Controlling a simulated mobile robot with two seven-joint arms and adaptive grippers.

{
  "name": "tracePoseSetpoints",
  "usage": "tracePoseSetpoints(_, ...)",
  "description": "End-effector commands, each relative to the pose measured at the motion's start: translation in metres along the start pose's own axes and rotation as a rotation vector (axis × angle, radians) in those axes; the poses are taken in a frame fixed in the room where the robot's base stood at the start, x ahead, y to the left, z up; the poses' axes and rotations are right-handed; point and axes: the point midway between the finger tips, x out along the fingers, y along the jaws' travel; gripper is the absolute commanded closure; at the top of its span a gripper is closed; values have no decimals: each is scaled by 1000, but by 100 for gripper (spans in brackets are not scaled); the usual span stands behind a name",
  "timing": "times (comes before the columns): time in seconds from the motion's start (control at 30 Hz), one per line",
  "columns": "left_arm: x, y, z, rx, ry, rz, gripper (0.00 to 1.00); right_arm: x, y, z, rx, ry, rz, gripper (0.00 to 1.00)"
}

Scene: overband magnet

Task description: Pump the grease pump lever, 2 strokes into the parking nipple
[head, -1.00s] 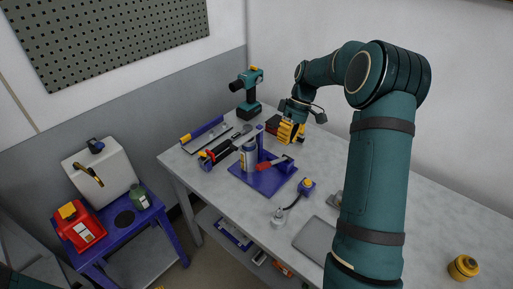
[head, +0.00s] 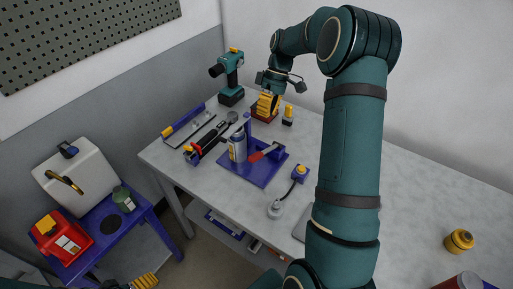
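A blue stand (head: 264,175) sits on the grey bench and bears a grey-and-blue cylinder (head: 237,149). A red-gripped piece (head: 259,155) lies across it; I cannot tell whether this is the pump lever. A black hose runs from a blue block with a yellow top (head: 299,172) to a small grey fitting (head: 276,209); I cannot pick out the parking nipple for sure. My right gripper (head: 267,104), with yellow fingers, hangs behind the stand, apart from it; its finger gap is unclear. My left gripper (head: 145,281) shows only partly at the bottom edge.
A teal drill (head: 229,78) stands at the back of the bench. Tools lie on a grey tray (head: 187,133) left of the stand. A dark red box (head: 261,115) and a small yellow-and-black item (head: 287,115) are near my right gripper. A yellow cap (head: 459,241) sits far right.

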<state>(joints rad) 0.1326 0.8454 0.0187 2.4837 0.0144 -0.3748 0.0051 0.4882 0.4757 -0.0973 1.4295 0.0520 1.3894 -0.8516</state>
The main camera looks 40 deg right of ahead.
Motion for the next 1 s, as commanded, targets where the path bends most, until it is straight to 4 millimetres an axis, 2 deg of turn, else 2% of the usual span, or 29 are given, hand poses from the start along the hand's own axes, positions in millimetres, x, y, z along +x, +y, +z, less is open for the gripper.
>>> tracePoseSetpoints(0.4,8,-3,1,0,0,-2,19,82,0,1,0,-3,-2,100)
tracePoseSetpoints(0.6,10,-3,1,0,0,-2,19,111,0,1,0,-2,-2,100)
tracePoseSetpoints(0.8,10,-3,1,0,0,-2,19,123,0,0,0,-1,-1,100)
tracePoseSetpoints(1.0,10,-3,1,0,0,-2,19,124,0,0,0,0,0,100)
